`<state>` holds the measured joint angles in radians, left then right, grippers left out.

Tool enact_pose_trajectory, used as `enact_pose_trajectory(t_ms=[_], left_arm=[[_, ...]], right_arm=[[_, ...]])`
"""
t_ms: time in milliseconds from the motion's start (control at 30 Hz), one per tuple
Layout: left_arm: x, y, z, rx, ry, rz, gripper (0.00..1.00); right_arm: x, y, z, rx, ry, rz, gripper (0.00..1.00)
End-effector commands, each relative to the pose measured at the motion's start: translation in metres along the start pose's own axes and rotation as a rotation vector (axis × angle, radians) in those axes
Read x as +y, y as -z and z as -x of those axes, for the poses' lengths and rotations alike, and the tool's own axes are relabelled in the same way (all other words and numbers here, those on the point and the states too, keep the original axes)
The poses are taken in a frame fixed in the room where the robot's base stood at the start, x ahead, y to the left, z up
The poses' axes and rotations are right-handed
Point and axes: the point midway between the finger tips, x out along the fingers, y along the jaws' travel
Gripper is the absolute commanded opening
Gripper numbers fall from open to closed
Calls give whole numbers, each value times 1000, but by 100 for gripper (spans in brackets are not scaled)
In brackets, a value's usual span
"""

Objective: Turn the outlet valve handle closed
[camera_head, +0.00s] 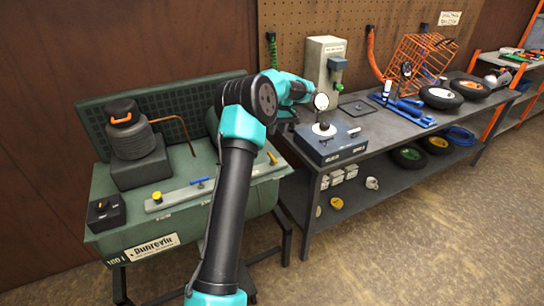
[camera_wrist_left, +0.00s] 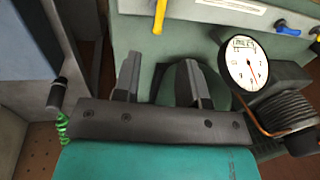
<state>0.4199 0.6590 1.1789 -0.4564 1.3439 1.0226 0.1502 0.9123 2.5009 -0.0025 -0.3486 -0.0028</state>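The green compressor (camera_head: 215,192) stands at the left, with a grey rail (camera_head: 165,203) along its top front. The rail carries a yellow lever (camera_head: 272,158) at its right end, a blue lever (camera_head: 199,182) and a yellow knob (camera_head: 157,197). Which one is the outlet valve handle I cannot read from labels. In the left wrist view, the yellow lever (camera_wrist_left: 160,16) lies beyond my left gripper (camera_wrist_left: 161,62), apart from its fingers. The gripper is open and empty. My right gripper is out of view.
A round white gauge (camera_wrist_left: 247,63) stands close to the right finger in the left wrist view, near a black ribbed cylinder (camera_wrist_left: 287,110). A workbench (camera_head: 395,125) with tools and a dark box (camera_head: 332,144) stands right of the compressor. Floor in front is clear.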

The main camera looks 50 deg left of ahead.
Motion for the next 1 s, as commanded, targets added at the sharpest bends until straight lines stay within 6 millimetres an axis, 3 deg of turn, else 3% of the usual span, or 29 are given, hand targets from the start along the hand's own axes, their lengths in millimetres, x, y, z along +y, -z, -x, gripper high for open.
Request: enact_pose_trajectory(t_ms=[600, 800, 1000], left_arm=[[0, 0, -105, -1, 2, -1, 39], [0, 0, -124, 0, 1, -1, 39], [0, 0, -127, 0, 0, 0, 39]], right_arm=[[0, 0, 0, 0, 0, 0, 43], [0, 0, 0, 0, 0, 0, 43], [0, 0, 0, 0, 0, 0, 43]])
